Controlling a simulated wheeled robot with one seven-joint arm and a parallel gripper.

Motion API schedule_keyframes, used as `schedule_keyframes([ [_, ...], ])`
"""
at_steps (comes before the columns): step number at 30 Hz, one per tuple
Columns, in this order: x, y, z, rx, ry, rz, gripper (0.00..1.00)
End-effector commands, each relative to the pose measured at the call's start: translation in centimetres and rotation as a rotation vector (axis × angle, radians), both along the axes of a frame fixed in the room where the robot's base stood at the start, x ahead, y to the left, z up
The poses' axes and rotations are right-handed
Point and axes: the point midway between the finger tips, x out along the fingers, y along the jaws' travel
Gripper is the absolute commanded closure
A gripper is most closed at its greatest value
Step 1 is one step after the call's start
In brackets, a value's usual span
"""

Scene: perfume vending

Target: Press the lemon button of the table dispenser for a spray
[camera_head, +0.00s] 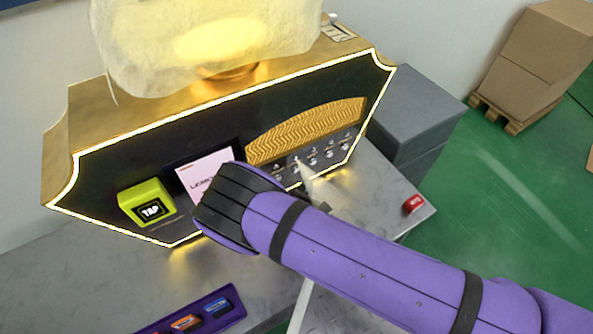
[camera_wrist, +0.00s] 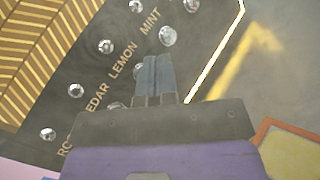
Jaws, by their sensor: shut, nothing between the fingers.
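The table dispenser (camera_head: 110,140) has a gold case, a dark front with a glowing edge, and two rows of silver buttons. Its screen (camera_head: 205,172) shows lettering starting "LEMO", the rest hidden by my arm. In the wrist view the LEMON label (camera_wrist: 123,62) lies between the rows. One silver button (camera_wrist: 106,47) sits on its upper-left side; the spot on its lower-right side is mostly covered by my fingers. My gripper (camera_wrist: 155,60) is shut and empty, its tips over the panel just right of the LEMON label. Contact cannot be told. In the head view my arm mostly hides the gripper.
A yellow-green TAP reader (camera_head: 147,203) is left of the screen. A red item (camera_head: 413,204) lies on the grey table right of the dispenser. A purple tray (camera_head: 237,313) with small coloured items is at the front. Cardboard boxes (camera_head: 535,55) stand on a pallet behind right.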

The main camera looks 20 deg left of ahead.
Motion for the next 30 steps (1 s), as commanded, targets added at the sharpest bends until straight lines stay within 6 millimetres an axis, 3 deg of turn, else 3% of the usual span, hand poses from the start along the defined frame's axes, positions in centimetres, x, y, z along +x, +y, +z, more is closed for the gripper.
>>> schedule_keyframes([
  [9,-1.6,-1.8,0.0,0.001,0.0,0.0,1.0],
  [30,-1.7,-1.9,0.0,0.0,0.0,0.0,1.0],
])
